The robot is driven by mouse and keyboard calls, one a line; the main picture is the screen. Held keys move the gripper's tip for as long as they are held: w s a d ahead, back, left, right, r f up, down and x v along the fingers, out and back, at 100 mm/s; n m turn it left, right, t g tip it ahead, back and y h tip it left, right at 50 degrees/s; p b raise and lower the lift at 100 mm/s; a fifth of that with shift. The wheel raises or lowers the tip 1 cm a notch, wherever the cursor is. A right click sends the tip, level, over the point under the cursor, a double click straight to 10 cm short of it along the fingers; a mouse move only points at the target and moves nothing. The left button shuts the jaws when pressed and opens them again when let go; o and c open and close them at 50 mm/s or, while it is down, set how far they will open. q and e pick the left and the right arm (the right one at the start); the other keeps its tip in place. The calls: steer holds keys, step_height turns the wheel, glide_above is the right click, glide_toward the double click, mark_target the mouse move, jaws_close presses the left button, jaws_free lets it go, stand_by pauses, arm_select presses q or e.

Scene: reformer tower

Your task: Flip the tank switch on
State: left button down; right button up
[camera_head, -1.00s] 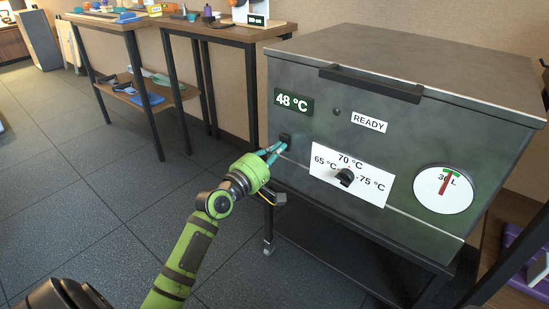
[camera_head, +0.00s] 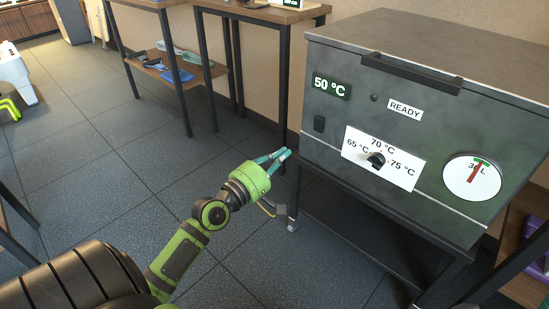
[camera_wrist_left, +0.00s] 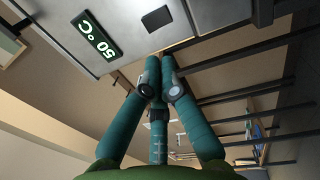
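The tank (camera_head: 480,60) is a grey metal box on a dark stand at right. Its switch (camera_head: 319,123) is a small black rocker at the left of the front face, below the 50 °C display (camera_head: 332,87). Which way the rocker is tipped is too small to tell. My left gripper (camera_head: 283,155) is below and left of the switch, apart from it, with teal fingers brought together and nothing between them. In the left wrist view, the fingertips (camera_wrist_left: 160,84) nearly meet, and the switch (camera_wrist_left: 156,18) shows beyond them. My right gripper is out of view.
The tank front also carries a temperature dial (camera_head: 376,160), a READY label (camera_head: 405,110), a small dark lamp (camera_head: 374,98) and a litre gauge (camera_head: 472,180). Wooden tables (camera_head: 262,12) stand behind at left. The tiled floor (camera_head: 120,170) at left is open.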

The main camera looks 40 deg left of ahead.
arm_select(q)
steer(key=shift+s+f, duration=0.1)
steer(key=shift+s, duration=0.75)
